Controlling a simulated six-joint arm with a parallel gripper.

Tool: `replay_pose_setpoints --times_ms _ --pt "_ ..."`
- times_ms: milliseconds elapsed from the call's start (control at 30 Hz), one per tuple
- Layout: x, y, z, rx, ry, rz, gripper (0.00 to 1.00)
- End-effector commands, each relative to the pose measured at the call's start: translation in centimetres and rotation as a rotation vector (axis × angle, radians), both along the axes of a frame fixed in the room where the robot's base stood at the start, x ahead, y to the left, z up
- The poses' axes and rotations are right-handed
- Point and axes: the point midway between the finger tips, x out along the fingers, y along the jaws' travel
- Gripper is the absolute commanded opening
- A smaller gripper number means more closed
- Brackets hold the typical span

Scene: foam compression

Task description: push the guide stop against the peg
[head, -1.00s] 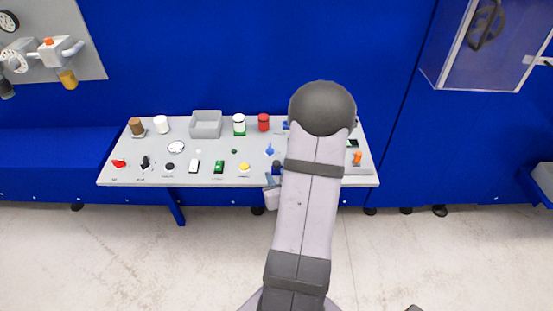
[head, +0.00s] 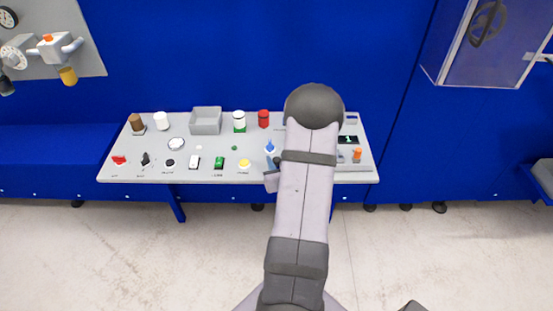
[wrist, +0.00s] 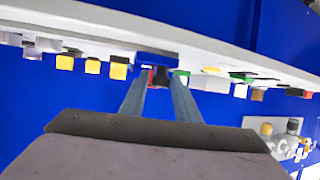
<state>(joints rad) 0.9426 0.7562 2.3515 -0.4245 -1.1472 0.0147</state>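My gripper (wrist: 160,80) shows in the wrist view with its two fingers apart, their tips at the panel edge. A blue block (wrist: 157,57) lies just beyond the tips, with a dark and red part seen between the fingers. In the head view my gripper (head: 271,168) is partly hidden by my arm, near a small blue pointed part (head: 270,146). An orange upright piece (head: 357,154), possibly the peg, stands on a grey fixture at the panel's right end. A small grey piece (head: 340,156) beside it may be the guide stop; I cannot tell.
The light grey panel (head: 135,174) carries several knobs and switches. A dark display (head: 348,139) sits at the right. My arm covers part of the panel's right side.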

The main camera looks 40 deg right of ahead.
Motion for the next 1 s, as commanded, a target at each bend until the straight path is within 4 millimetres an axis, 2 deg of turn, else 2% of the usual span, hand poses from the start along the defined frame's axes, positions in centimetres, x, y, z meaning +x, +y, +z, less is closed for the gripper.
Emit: replay_pose_setpoints --times_ms 133,433,467,567,833,1000 --pt "0.7 -0.3 -0.3 0.001 0.000 0.002 0.29" --pt "0.8 -0.4 -0.4 0.000 0.000 0.001 0.29" --pt "0.8 -0.4 -0.4 0.000 0.000 0.001 0.24" --pt "0.8 -0.4 -0.4 0.000 0.000 0.001 0.00" --pt "0.4 -0.8 -0.4 0.000 0.000 -0.002 0.00" --pt "-1.1 -2.3 -0.4 -0.001 -0.001 -0.006 0.00"
